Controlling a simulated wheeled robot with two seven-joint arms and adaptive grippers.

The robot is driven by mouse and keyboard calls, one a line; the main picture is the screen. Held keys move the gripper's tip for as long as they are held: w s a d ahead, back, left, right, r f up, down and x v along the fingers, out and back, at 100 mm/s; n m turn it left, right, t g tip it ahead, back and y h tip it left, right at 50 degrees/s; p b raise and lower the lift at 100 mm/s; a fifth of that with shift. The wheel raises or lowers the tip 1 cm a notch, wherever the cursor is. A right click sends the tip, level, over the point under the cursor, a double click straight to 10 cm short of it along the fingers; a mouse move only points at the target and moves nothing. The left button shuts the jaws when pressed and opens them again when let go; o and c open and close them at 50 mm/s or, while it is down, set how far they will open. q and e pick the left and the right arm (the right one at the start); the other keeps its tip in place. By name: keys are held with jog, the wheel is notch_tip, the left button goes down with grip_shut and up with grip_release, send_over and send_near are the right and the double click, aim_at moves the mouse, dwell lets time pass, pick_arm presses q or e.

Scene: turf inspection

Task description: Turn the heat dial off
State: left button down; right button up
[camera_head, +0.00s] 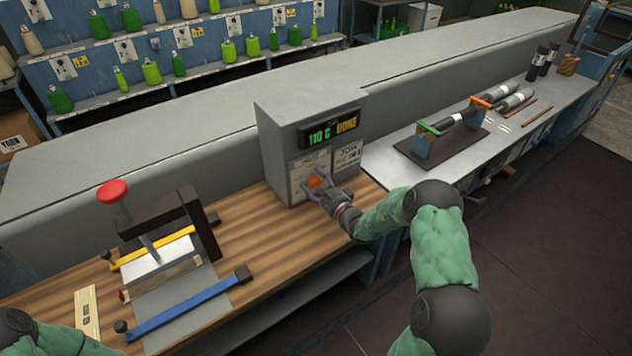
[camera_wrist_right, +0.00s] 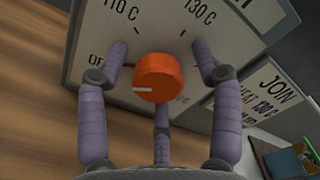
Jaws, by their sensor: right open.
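The heat dial (camera_head: 317,182) is an orange-red knob on the front of a grey box (camera_head: 280,133) whose display reads 110 C and DONE. In the right wrist view, the dial (camera_wrist_right: 158,78) sits mid-picture on a pale plate marked 110 C, 130 C and a partly hidden OF at the left. Its white mark points left in that view, somewhat below the OF label. My right gripper (camera_head: 320,185) is open, its purple fingers spread around the dial; gaps show beside it, and I cannot tell whether any finger touches. My left gripper is out of view.
A wooden bench (camera_head: 262,240) carries a press with a red knob (camera_head: 112,191) and a blue bar (camera_head: 190,300) at left. To the right, a rack (camera_head: 452,135) stands on a metal top. A JOIN card (camera_wrist_right: 268,92) sits beside the dial plate.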

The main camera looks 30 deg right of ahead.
jog(key=s, duration=1.1)
jog(key=shift+s+d, duration=0.4)
jog(key=shift+d, duration=0.05)
